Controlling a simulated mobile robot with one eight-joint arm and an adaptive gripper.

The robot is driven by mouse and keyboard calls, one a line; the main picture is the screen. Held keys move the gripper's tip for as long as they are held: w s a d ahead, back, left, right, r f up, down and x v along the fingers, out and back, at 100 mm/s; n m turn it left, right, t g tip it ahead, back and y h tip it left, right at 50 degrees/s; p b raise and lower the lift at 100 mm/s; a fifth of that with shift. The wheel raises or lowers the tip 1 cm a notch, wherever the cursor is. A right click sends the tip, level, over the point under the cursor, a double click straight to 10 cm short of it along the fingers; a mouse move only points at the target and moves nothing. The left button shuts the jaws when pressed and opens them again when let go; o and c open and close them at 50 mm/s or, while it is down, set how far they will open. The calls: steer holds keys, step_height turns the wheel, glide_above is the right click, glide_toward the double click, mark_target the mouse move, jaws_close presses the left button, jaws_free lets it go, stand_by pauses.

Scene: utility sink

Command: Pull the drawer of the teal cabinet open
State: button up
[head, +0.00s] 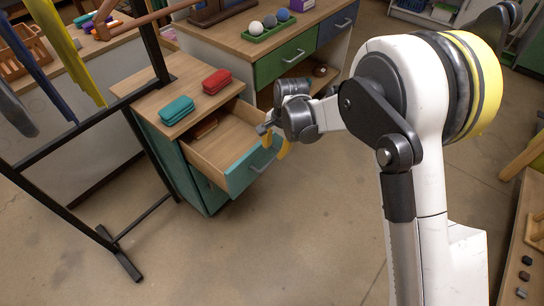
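The teal cabinet (147,143) has a wooden top and stands left of centre. Its drawer (245,174) is pulled well out, with the pale wooden inside showing and a dark red-brown item (203,127) at the back. The drawer's metal handle (263,162) is on the teal front. My gripper (275,145) is at the right end of the drawer front, above and slightly right of the handle. Its yellow fingers look apart, with nothing seen between them. Whether a finger touches the drawer front cannot be told.
A teal case (176,110) and a red case (217,82) lie on the cabinet top. A black metal rack (88,127) stands in front at left. A desk with a green drawer (286,59) is behind. The floor (270,245) in front is clear.

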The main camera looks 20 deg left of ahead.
steer(key=shift+s+d+r, duration=0.1)
steer(key=shift+d+r, duration=0.1)
steer(key=shift+r, duration=0.75)
steer(key=shift+d+r, duration=0.15)
steer(key=shift+r, duration=0.75)
steer(key=shift+d+r, duration=0.1)
steer(key=s+d+r+n+t, duration=0.2)
steer(key=s+d+r+t, duration=0.15)
steer(key=d+r, duration=1.35)
steer(key=s+d+r+n+t+h, duration=0.1)
steer(key=s+d+n+t+h, duration=0.1)
steer(key=s+d, duration=1.4)
steer(key=shift+s+d+r+t, duration=0.35)
steer(key=shift+s+d+t, duration=0.1)
steer(key=shift+d, duration=0.6)
